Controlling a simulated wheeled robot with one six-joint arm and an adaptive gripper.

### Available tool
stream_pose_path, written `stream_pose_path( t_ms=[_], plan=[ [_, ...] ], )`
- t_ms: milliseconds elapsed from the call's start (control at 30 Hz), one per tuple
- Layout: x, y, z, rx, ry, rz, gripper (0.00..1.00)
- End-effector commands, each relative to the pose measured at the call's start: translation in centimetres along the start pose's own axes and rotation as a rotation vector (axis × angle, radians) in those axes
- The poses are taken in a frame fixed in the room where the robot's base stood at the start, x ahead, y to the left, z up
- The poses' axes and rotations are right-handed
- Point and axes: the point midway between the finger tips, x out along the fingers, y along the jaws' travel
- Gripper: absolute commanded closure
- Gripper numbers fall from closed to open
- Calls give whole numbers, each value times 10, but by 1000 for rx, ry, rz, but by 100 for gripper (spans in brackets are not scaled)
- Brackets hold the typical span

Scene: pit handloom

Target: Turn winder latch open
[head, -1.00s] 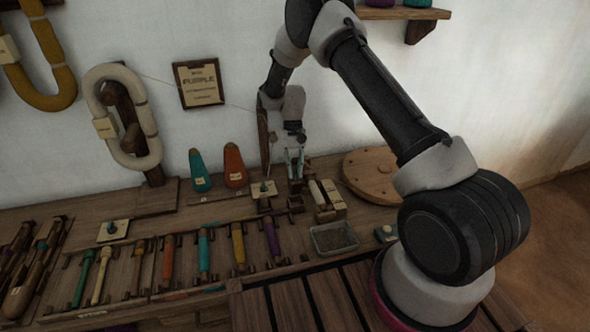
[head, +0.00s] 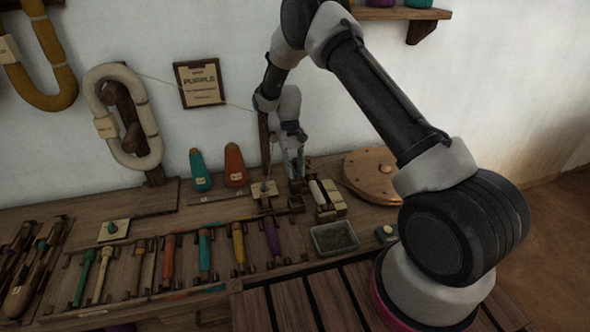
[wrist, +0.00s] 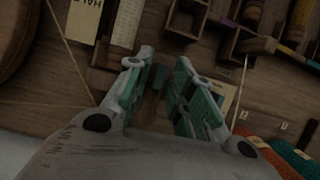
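My gripper (head: 294,172) points down over the back of the wooden bench, at the wooden winder parts beside the tall dark upright (head: 264,142). In the wrist view my gripper (wrist: 165,62) has its two green-padded fingers apart. A small dark piece (wrist: 157,78) shows in the gap between them; I cannot tell whether it is the winder latch or whether a finger touches it. The latch is not clearly distinguishable in the head view, where the gripper covers that spot.
Pale blocks (head: 330,198) stand just right of my gripper, with a grey tray (head: 334,238) in front. A round wooden disc (head: 372,174) lies further right. Teal (head: 200,172) and orange (head: 235,167) cones stand to the left. Several coloured bobbins lie in the front rack.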

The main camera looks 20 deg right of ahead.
Motion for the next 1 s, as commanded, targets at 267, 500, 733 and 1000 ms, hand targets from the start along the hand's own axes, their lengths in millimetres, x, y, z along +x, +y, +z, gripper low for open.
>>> stream_pose_path(
  t_ms=[267, 500, 733, 1000],
  plan=[
    [0, 0, 0, 1, -1, 0, 69],
    [-22, 0, -1, 1, 3, -1, 69],
    [-74, 0, -1, 1, 4, -1, 69],
    [-114, 0, 0, 1, 1, -1, 69]
  ],
)
